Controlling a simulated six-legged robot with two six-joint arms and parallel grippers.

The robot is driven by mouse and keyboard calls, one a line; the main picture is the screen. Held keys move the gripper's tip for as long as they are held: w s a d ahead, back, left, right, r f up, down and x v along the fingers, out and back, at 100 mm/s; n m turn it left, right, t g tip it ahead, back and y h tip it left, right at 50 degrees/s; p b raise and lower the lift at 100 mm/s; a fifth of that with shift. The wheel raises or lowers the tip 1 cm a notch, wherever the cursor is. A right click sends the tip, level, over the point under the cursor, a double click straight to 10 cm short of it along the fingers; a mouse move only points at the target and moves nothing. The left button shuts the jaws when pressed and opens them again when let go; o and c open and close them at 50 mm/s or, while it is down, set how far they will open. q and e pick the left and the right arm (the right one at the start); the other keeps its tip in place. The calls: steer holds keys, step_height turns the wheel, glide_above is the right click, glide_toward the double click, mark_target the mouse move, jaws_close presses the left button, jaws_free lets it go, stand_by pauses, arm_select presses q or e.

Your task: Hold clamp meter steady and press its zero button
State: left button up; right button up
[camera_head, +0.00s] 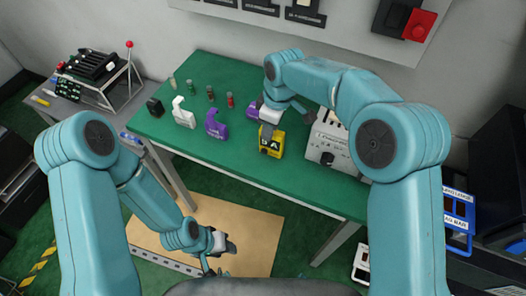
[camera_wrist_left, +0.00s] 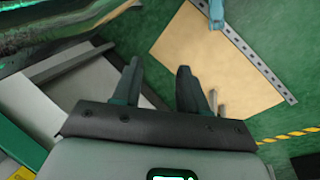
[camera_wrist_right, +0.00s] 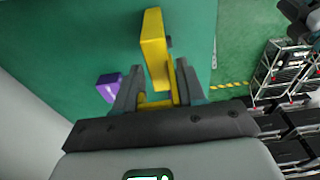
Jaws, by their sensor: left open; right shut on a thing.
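A yellow clamp meter (camera_head: 272,147) with a dark display reading what looks like "9 A" is at the green table's front edge. My right gripper (camera_head: 268,126) is shut on it from above. In the right wrist view the yellow meter (camera_wrist_right: 154,42) extends out between the fingers (camera_wrist_right: 157,78). I cannot make out its zero button. My left gripper (camera_head: 226,248) is low in front of the table, apart from the meter. In the left wrist view its fingers (camera_wrist_left: 157,75) are open and empty, above the floor.
On the green table (camera_head: 208,68) stand a white clamp-shaped piece (camera_head: 183,115), a purple one (camera_head: 215,127), a black one (camera_head: 154,107) and several small vials. A white instrument box (camera_head: 330,142) stands right of the meter. A red switch (camera_head: 419,25) is on the wall panel.

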arm_select(q)
jaws_close()
stand_by(1.9)
